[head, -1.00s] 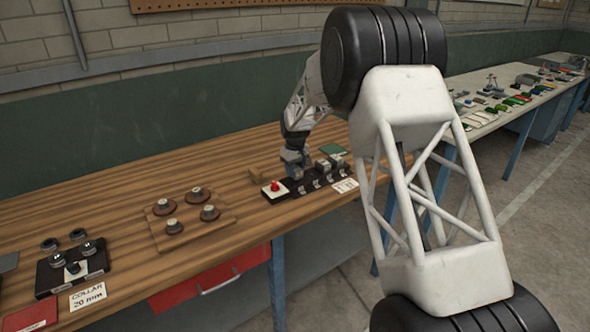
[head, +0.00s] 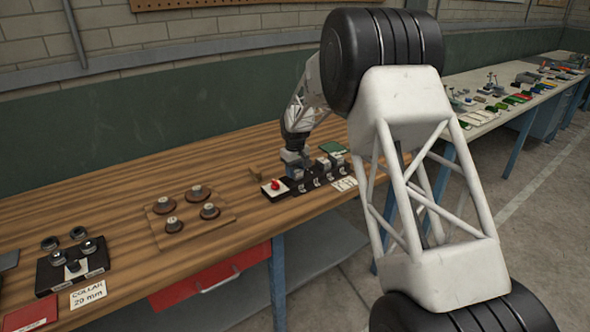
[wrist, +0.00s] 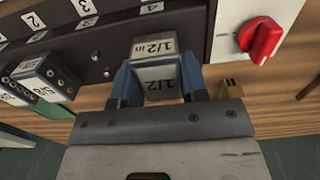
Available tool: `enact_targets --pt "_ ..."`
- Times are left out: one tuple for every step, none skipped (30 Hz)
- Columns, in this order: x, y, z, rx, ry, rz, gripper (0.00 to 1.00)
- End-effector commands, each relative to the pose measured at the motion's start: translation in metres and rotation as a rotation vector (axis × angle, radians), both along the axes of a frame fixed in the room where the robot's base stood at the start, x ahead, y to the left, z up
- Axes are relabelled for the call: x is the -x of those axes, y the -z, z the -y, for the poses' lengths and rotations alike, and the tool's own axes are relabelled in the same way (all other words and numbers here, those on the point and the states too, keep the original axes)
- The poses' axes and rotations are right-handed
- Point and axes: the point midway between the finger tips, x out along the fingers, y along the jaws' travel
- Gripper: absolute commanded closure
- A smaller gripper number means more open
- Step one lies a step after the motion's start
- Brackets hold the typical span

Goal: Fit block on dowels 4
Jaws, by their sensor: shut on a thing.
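My gripper (wrist: 157,76) is shut on a grey block (wrist: 156,72) labelled 1/2 in, with a blue finger on each side of it. The block is at the edge of the black dowel board (wrist: 110,38); I cannot tell whether it is seated, since its underside is hidden. Another grey block (wrist: 40,78), labelled 5/8, stands further left along the board. In the head view my gripper (head: 296,170) is over the near end of the board (head: 309,186), and the held block is too small to make out.
A red knob (wrist: 262,38) on a white plate is just right of the held block. A small wooden piece (wrist: 232,85) lies close by. In the head view, a wooden board with round pieces (head: 187,232) and a collar fixture (head: 72,268) stand left. Bare bench lies between.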

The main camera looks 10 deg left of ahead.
Motion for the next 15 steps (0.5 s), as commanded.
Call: enact_targets --pt "-0.0001 0.0008 0.0000 0.000 0.000 0.000 0.83" --pt "0.0000 0.0013 0.0000 0.000 0.000 0.000 0.83" --pt "0.0000 0.0020 0.0000 0.000 0.000 0.000 0.83" --pt "0.0000 0.0025 0.0000 0.000 0.000 0.000 0.83" --pt "0.0000 0.0031 0.0000 0.000 0.000 0.000 0.83" --pt "0.0000 0.0038 0.0000 0.000 0.000 0.000 0.83" --pt "0.0000 0.0043 0.0000 0.000 0.000 0.000 0.83" --pt "0.0000 0.0049 0.0000 0.000 0.000 0.000 0.83" --pt "0.0000 0.0056 0.0000 0.000 0.000 0.000 0.83" --pt "0.0000 0.0061 0.0000 0.000 0.000 0.000 0.83" --pt "0.0001 0.0066 0.0001 0.000 0.000 0.000 0.83" --pt "0.0001 0.0073 0.0001 0.000 0.000 0.000 0.83" --pt "0.0001 0.0079 0.0001 0.000 0.000 0.000 0.83" --pt "0.0001 0.0084 0.0001 0.000 0.000 0.000 0.83" --pt "0.0001 0.0091 0.0001 0.001 0.000 -0.001 0.83"
